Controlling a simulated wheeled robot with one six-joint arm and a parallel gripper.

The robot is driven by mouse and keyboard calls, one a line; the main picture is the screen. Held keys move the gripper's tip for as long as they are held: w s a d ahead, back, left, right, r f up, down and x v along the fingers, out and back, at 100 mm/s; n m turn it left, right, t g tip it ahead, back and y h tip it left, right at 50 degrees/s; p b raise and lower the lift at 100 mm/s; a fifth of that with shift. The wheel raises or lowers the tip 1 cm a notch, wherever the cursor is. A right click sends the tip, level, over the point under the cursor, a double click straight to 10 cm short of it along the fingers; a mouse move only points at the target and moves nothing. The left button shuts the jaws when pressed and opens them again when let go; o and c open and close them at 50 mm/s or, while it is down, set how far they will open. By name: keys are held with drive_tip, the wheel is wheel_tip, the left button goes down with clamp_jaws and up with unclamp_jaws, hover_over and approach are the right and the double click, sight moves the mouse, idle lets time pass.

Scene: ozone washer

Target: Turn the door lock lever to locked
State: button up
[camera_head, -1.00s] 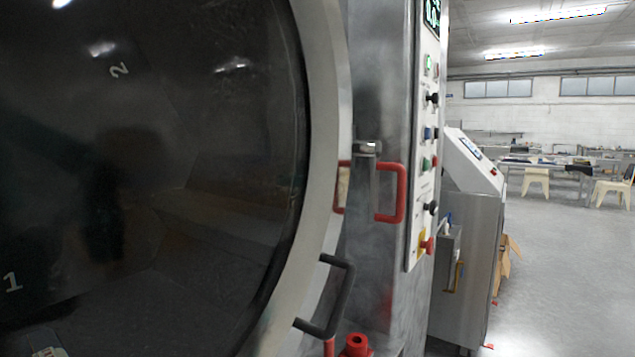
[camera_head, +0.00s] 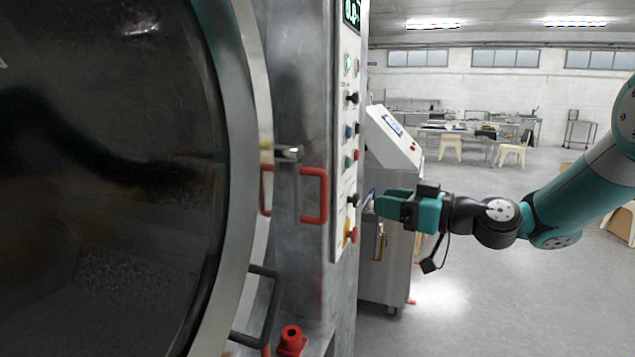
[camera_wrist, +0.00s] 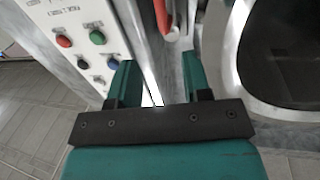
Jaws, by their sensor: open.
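The round washer door (camera_head: 110,180) fills the left of the head view and looks closed. In the wrist view, a red bar (camera_wrist: 163,16), likely this lever, shows beyond and between the open teal fingers (camera_wrist: 155,80).
The control panel (camera_head: 348,130) with buttons and knobs stands between lever and gripper in the head view. A dark door handle (camera_head: 262,305) and a red fitting (camera_head: 291,342) sit lower. A steel cabinet (camera_head: 385,260) stands behind. The floor at right is open.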

sight(301, 187)
drive_tip(key=p+x, duration=0.7)
drive_tip(key=x, duration=0.8)
drive_tip(key=shift+a+r, duration=0.1)
drive_tip(key=shift+a, duration=0.05)
drive_tip(key=shift+w+a, duration=0.2)
drive_tip(key=shift+a, duration=0.15)
clamp_jaws()
